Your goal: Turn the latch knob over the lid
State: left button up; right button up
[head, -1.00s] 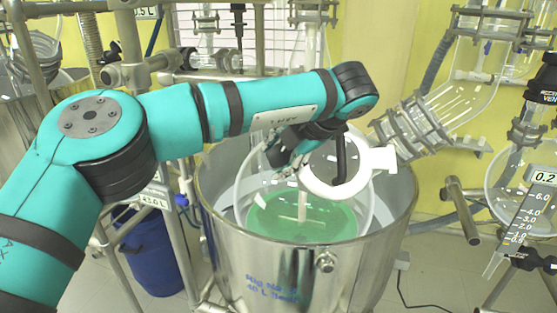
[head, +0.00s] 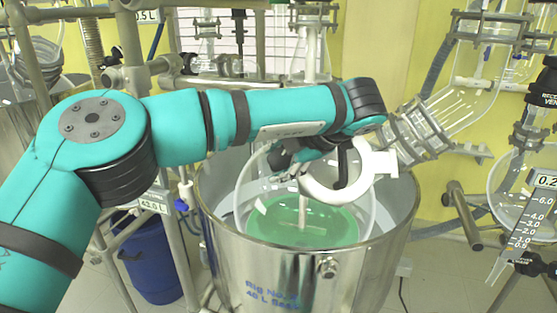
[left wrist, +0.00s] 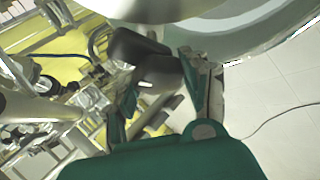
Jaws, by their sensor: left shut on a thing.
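My left arm, teal with black joints, reaches in from the left over the steel vessel in the head view. A white ring-shaped part (head: 322,192) with a side tab lies beside the gripper, tilted. The lid cannot be made out clearly. My right gripper is not in view.
The steel vessel (head: 285,262) holds a glass reactor with green liquid (head: 305,222). Glass piping (head: 418,128) with a clamp stands close to the right of my wrist. Metal frame tubes and a blue barrel (head: 155,262) are at the left.

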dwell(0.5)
pick_arm(q)
jog(key=o, duration=1.2)
jog(key=shift+d+r, duration=0.1)
jog(key=v, duration=1.2)
